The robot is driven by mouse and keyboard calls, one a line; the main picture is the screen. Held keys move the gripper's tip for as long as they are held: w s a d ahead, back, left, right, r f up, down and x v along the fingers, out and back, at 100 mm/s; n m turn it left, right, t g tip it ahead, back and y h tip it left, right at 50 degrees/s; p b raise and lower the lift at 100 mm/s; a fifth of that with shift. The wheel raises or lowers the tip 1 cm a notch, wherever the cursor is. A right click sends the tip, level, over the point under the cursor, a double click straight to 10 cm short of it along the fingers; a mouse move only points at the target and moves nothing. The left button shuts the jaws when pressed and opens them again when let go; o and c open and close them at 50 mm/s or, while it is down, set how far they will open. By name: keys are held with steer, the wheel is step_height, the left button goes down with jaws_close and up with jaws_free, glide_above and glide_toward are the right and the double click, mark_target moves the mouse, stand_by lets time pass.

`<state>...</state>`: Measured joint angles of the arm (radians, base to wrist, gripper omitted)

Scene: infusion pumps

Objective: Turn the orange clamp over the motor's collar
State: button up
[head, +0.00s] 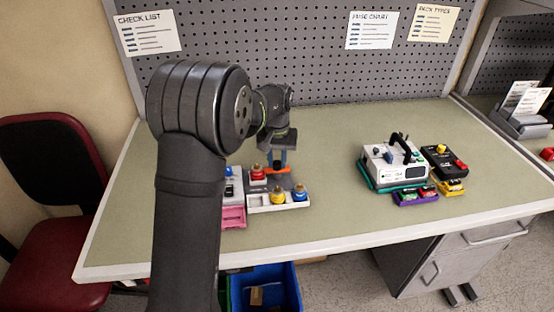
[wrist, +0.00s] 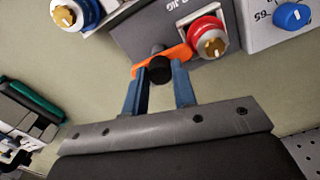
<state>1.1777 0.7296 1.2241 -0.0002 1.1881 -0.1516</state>
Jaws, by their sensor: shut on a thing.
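The orange clamp (wrist: 178,55) is a flat bar with a black knob (wrist: 159,68) on it, in the wrist view. It lies on a dark grey jig block (wrist: 150,30). My gripper (wrist: 160,75) has its blue fingers on either side of the knob and is shut on the clamp's knob. The motor (wrist: 208,36), with a red ring, white body and brass-coloured top, sits in the jig. The clamp's inner end reaches the motor's edge; I cannot tell whether it covers the collar. In the head view, the clamp (head: 276,171) shows beneath my gripper (head: 277,160).
A white tray (head: 260,207) in front of the jig holds yellow and blue motors. A white box with a blue knob (wrist: 291,16) stands beside the jig. A white pump (head: 385,160) stands on the right, with small coloured trays around it. The mid-table is clear.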

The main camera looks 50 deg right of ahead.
mark_target(277, 162)
steer(key=shift+n, duration=0.4)
steer(key=o, duration=1)
step_height(277, 162, up, 18)
steer(key=shift+f, duration=0.25)
stand_by(0.3)
step_height(277, 162, down, 18)
steer(key=shift+r, duration=0.2)
stand_by(0.4)
steer(key=shift+r, duration=0.1)
